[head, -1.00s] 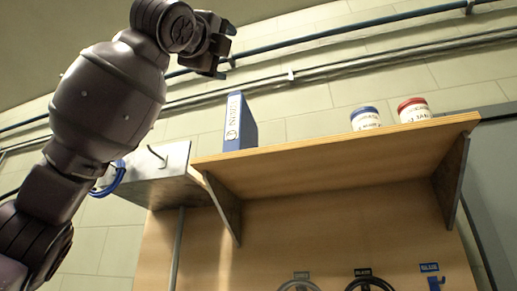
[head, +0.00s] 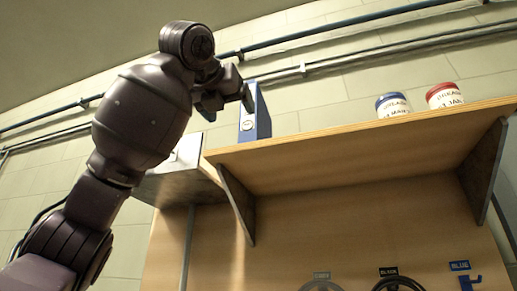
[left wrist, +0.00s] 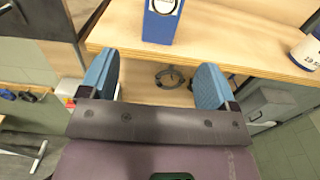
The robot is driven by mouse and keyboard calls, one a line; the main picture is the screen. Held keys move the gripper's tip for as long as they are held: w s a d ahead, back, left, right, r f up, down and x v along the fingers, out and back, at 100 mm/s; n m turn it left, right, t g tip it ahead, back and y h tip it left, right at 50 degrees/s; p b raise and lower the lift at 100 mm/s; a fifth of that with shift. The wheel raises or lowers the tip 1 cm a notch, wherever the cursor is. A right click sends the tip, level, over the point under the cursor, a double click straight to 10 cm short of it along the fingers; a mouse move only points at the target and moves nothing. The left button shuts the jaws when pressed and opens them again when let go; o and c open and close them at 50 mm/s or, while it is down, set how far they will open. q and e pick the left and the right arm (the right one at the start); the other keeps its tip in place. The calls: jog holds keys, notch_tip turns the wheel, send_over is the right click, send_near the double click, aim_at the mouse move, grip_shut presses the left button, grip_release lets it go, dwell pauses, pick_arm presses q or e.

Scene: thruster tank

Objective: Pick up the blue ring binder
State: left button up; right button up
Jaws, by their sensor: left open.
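The blue ring binder (head: 262,122) stands upright on the left end of the wooden shelf (head: 350,150), its upper part partly covered by my left gripper. My left gripper (head: 228,108) is open and empty, in front of the binder's upper left in the head view. In the left wrist view the fingers (left wrist: 155,82) are wide apart, and the binder is beyond them. My right gripper is not in view.
Two white cans, one with a blue lid (head: 392,105) and one with a red lid (head: 444,96), stand on the shelf to the right of the binder. A metal box (head: 165,185) is below left of the shelf. Pipes (head: 340,62) run along the wall behind.

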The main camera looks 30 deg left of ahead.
aim_at(247, 134)
pick_arm(q)
jog(key=p+x, duration=0.2)
jog(key=x, duration=0.7)
jog(key=shift+w, duration=0.35)
jog(key=shift+s, duration=0.1)
jog(key=shift+c, duration=0.5)
jog(key=shift+r, duration=0.1)
jog(key=c, duration=1.2)
